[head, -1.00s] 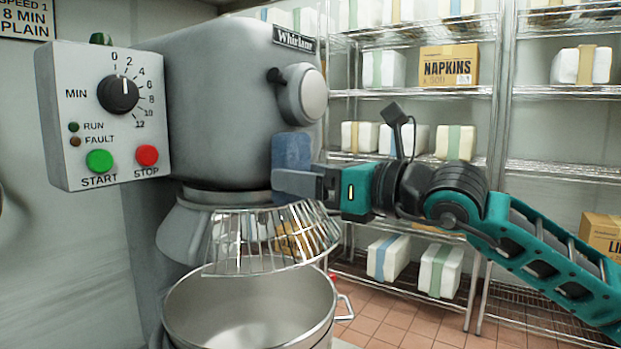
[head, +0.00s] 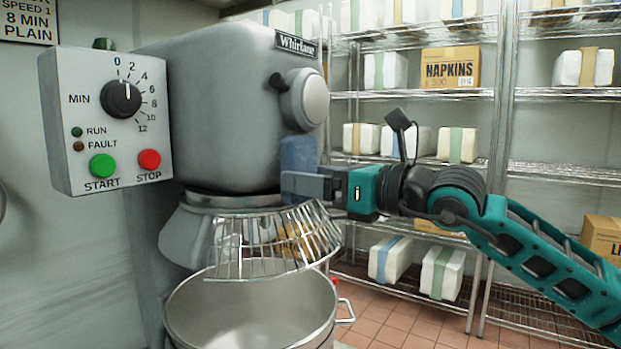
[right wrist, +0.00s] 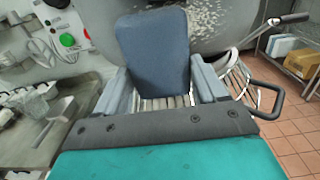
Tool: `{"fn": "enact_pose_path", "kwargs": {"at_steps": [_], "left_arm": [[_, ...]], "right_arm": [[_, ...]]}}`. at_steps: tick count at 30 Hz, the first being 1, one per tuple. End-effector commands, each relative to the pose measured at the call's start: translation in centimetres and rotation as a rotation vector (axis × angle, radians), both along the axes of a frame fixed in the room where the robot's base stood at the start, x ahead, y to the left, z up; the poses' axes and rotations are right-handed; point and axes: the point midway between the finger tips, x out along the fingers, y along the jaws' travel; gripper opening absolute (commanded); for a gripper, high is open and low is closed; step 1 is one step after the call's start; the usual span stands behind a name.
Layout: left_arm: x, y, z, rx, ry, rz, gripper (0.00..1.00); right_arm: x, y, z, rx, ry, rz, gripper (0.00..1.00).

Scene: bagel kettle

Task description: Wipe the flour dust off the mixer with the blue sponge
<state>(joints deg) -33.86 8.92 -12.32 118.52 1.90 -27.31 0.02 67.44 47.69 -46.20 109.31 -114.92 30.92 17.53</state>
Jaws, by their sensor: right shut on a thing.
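The grey mixer (head: 215,110) stands at the left, with its control box facing me. My right gripper (head: 303,187) is shut on the blue sponge (head: 299,154) at the front right of the mixer head, above the wire guard. In the right wrist view the sponge (right wrist: 153,50) stands upright between the two fingers (right wrist: 160,88). White flour dust (right wrist: 195,22) speckles the mixer's grey surface just right of the sponge's top. The dust does not show in the head view. I cannot tell whether the sponge touches the mixer. My left gripper is out of view.
A wire bowl guard (head: 250,245) and a steel bowl (head: 250,310) sit below the sponge. The control box (head: 105,125) has a dial and start and stop buttons. A round grey knob (head: 305,98) juts out above the sponge. Wire shelves (head: 410,93) with packages stand behind.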

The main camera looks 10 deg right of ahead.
Motion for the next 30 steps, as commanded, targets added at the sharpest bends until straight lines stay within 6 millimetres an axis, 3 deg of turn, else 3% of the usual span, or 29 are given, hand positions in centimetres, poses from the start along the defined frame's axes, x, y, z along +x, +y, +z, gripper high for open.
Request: {"fn": "enact_pose_path", "kwargs": {"at_steps": [30], "left_arm": [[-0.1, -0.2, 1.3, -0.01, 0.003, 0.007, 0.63]], "right_arm": [[3.3, -3.1, 0.0, 0.001, 0.001, -0.002, 0.22]]}}
